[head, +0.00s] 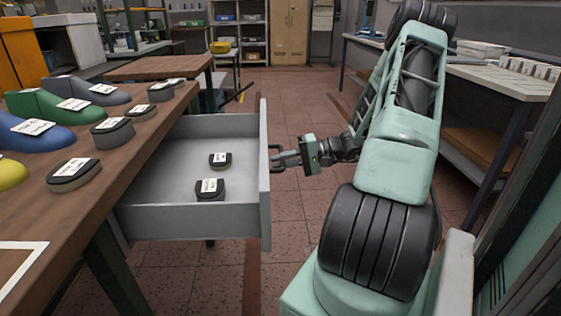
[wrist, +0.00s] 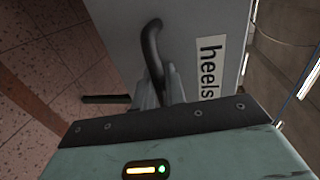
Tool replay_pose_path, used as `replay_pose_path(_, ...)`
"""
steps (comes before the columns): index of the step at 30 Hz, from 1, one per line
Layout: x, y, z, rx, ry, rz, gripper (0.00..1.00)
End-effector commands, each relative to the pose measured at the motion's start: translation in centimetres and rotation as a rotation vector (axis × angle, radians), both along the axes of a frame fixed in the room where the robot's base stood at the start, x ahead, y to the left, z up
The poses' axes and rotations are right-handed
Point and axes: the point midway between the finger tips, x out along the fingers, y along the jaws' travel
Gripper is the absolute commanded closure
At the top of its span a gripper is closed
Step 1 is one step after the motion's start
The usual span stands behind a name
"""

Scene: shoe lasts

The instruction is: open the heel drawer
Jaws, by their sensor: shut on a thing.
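The heel drawer (head: 190,150) is a grey drawer pulled well out from under the wooden table on the left. Its front, labelled "heels", shows in the wrist view (wrist: 207,25). Two dark heels with white labels lie inside it: one near the middle (head: 220,161), one nearer me (head: 210,190). My gripper (head: 281,159) is at the outside of the drawer front, shut on the dark drawer handle (wrist: 152,40). In the wrist view the fingers (wrist: 170,88) meet around the handle's lower part; the far end of the grip is partly hidden by the gripper body.
The wooden table (head: 120,160) carries several labelled dark heels and coloured shoe lasts (head: 50,105). A workbench (head: 490,80) stands on the right. Shelves (head: 238,30) and a wooden cabinet (head: 289,30) stand at the back. Tiled floor between drawer and workbench is clear apart from my arm.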

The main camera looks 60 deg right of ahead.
Motion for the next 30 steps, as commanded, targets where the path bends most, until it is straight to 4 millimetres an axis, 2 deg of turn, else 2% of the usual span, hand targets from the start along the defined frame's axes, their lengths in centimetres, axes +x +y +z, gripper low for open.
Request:
replay_pose_path(1,0.0,0.0,0.0,-0.001,0.001,-0.001,0.85)
replay_pose_path(3,0.0,0.0,0.0,-0.001,0.001,-0.001,0.70)
replay_pose_path(12,-0.1,-0.1,0.0,-0.001,0.001,-0.002,0.70)
replay_pose_path(16,-0.8,-0.8,0.3,-0.002,0.000,-0.004,0.70)
replay_pose_path(20,-2.7,-2.2,0.8,-0.003,0.002,-0.006,0.70)
replay_pose_path(30,-8.9,-7.0,2.4,-0.002,0.001,-0.006,0.70)
